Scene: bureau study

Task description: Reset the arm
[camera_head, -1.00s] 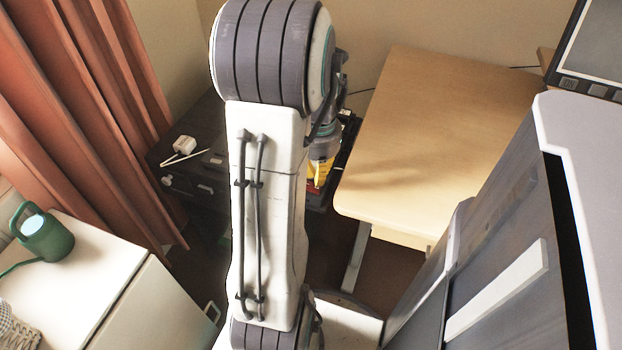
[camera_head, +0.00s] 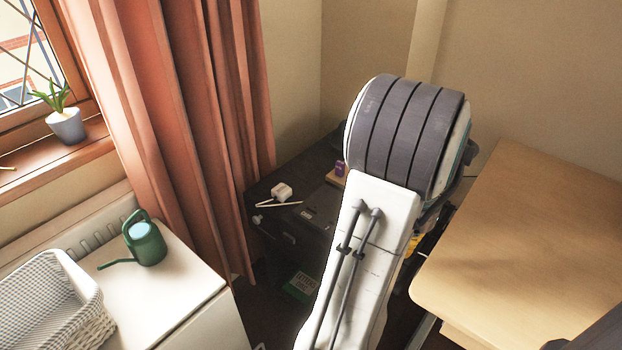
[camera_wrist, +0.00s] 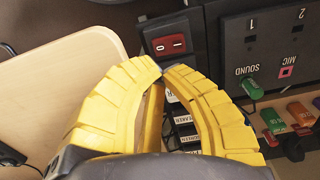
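My gripper (camera_wrist: 162,70) shows in the wrist view with two curved yellow fingers. Their tips meet or nearly meet, and nothing is seen held between them. Beyond them is a dark panel (camera_wrist: 228,62) with a red switch (camera_wrist: 168,44) and sockets marked SOUND and MIC. In the head view my arm stands folded in the middle, in front of a dark cabinet and left of the wooden desk (camera_head: 540,235). It hides most of the gripper there; only a little yellow shows behind it.
A white cabinet (camera_head: 190,290) at lower left bears a green watering can (camera_head: 146,243) and a woven basket (camera_head: 50,310). A potted plant (camera_head: 66,124) stands on the windowsill beside a curtain (camera_head: 185,120). The dark cabinet (camera_head: 270,215) carries a small white object (camera_head: 282,190). The desk top is clear.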

